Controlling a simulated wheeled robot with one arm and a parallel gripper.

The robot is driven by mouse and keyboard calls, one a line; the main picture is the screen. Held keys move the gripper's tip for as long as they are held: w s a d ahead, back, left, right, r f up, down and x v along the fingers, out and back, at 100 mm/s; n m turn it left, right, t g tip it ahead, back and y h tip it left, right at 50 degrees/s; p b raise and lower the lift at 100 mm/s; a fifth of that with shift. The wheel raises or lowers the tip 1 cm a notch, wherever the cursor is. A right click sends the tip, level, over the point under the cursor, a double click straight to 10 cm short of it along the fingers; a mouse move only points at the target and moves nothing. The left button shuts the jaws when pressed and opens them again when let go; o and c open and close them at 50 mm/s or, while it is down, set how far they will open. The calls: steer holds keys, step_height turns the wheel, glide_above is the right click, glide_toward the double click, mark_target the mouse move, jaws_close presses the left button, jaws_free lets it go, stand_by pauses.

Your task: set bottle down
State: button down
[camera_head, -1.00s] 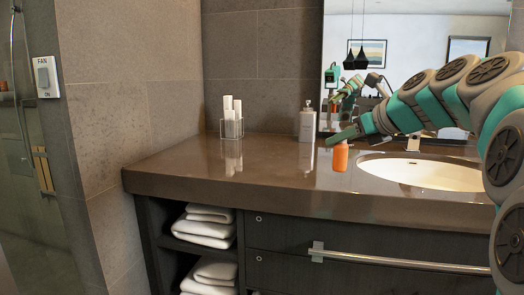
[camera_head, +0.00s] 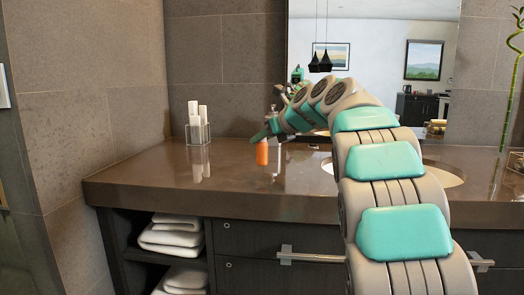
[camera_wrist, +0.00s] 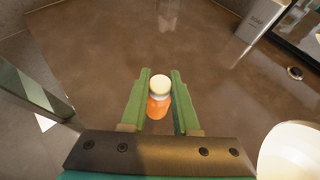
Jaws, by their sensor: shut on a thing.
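An orange bottle (camera_head: 262,153) with a pale cap is upright at the vanity counter (camera_head: 140,185), in the middle of the head view. In the wrist view the bottle (camera_wrist: 158,108) stands between the two green fingers of my gripper (camera_wrist: 160,74). My gripper (camera_head: 263,137) is shut on the bottle, with the fingers along its sides near the cap. The bottle's underside is hidden in the wrist view, and I cannot tell whether it touches the counter.
A clear holder with white rolls (camera_head: 198,132) stands left at the back. A soap dispenser (camera_wrist: 264,18) is at the upper right of the wrist view. The sink (camera_wrist: 293,152) is to the right. The counter left of the bottle is clear. A rail (camera_head: 308,257) runs along the front.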

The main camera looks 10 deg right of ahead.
mark_target(266, 148)
steer(key=shift+f, duration=1.8)
steer(key=shift+f, duration=0.1)
steer(key=c, duration=0.7)
jaws_free()
steer(key=shift+o, duration=0.2)
steer(key=v, duration=1.2)
steer(key=shift+s, duration=0.1)
